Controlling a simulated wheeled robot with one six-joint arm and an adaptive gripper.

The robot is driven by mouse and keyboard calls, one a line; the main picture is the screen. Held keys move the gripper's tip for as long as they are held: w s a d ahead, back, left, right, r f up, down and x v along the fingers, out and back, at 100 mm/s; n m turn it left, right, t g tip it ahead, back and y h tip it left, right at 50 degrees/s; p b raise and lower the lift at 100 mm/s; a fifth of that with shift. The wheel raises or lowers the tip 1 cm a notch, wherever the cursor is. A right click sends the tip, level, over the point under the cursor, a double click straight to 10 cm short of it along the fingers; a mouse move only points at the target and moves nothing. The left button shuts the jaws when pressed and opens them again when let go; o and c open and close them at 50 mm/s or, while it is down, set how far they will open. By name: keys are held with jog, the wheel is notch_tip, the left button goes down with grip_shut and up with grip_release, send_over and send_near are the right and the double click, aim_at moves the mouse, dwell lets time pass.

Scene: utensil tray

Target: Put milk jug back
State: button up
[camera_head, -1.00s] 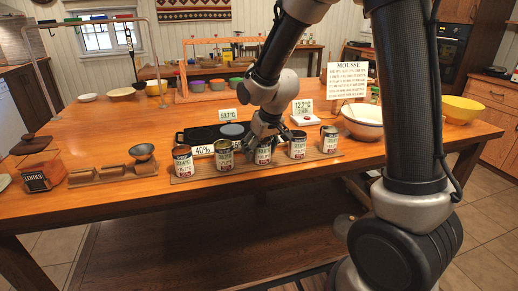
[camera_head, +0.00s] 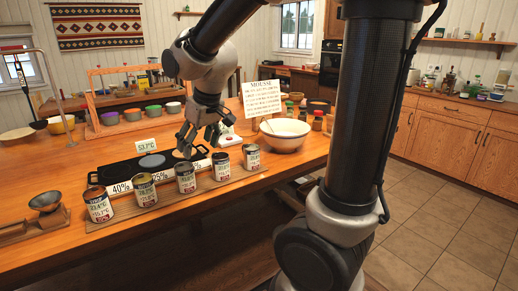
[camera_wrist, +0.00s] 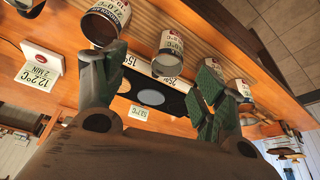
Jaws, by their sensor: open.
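No thing plainly recognisable as a milk jug shows. Several open-topped metal cans with printed temperature labels stand upright in a row on a wooden board (camera_head: 207,185); among them are the middle can (camera_head: 186,180) and the one right of it (camera_head: 221,167). I cannot tell whether one is the jug. My gripper (camera_head: 198,144) points down, open, by the far side of the row, near these two cans. In the wrist view my gripper's spread fingers (camera_wrist: 160,88) hold nothing. A can (camera_wrist: 168,56) shows beyond the gap between them.
Behind the row lies a black plate (camera_head: 120,172) with a grey disc. A white bowl (camera_head: 285,136) and a MOUSSE sign (camera_head: 261,98) stand to the right. A small scale-like stand (camera_head: 45,205) is at left. The table's front edge is clear.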

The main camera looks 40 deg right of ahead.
jog(key=s+d+r+m, duration=0.1)
jog(key=s+d, duration=0.2)
jog(key=s, duration=0.4)
jog(key=s+d+r+m, duration=0.1)
jog(key=s+d, duration=0.3)
jog(key=s, duration=0.3)
jog(key=s+d+r+m+h, duration=0.1)
jog(key=s+d, duration=0.3)
jog(key=s, duration=0.3)
jog(key=shift+d+r, duration=0.2)
